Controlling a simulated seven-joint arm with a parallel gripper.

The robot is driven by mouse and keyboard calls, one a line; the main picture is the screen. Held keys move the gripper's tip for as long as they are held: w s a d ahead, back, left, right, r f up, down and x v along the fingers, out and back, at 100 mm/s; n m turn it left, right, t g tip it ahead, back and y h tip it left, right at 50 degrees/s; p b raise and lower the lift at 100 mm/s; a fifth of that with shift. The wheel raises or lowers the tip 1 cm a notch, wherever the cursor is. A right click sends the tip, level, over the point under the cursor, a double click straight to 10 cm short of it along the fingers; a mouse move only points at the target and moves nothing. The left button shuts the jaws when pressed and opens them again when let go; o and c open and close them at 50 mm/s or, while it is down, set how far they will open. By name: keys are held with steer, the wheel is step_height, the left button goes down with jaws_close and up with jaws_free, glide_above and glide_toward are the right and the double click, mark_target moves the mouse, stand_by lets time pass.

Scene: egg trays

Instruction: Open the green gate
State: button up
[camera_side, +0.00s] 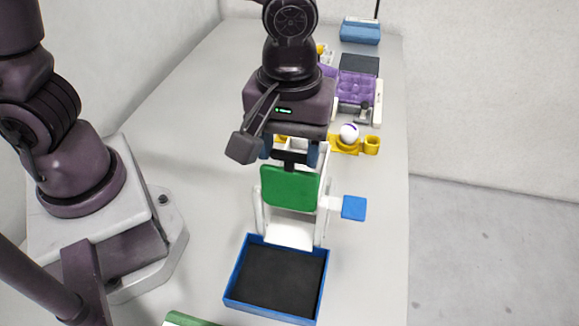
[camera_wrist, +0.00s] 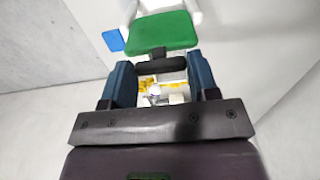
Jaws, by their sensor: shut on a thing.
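The green gate (camera_side: 290,187) is an upright green panel with a black handle on top, set in a white frame (camera_side: 323,205). In the wrist view the green panel (camera_wrist: 163,31) lies just beyond the fingers. My gripper (camera_side: 291,155) is right above the gate, pointing down, with its blue fingers on either side of the black handle (camera_wrist: 163,64). It is shut on that handle, though the exact contact is partly hidden by the fingers.
A blue-rimmed tray (camera_side: 238,272) with a black floor stands in front of the white chute (camera_side: 290,231). A blue square paddle (camera_side: 354,208) sticks out to the right. Behind are a white ball (camera_side: 349,132) on a yellow holder (camera_side: 371,145) and a purple egg tray (camera_side: 358,87).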

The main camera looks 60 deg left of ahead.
steer(key=shift+r, duration=0.35)
steer(key=o, duration=1)
step_height(320, 180, up, 13)
steer(key=shift+f, duration=0.1)
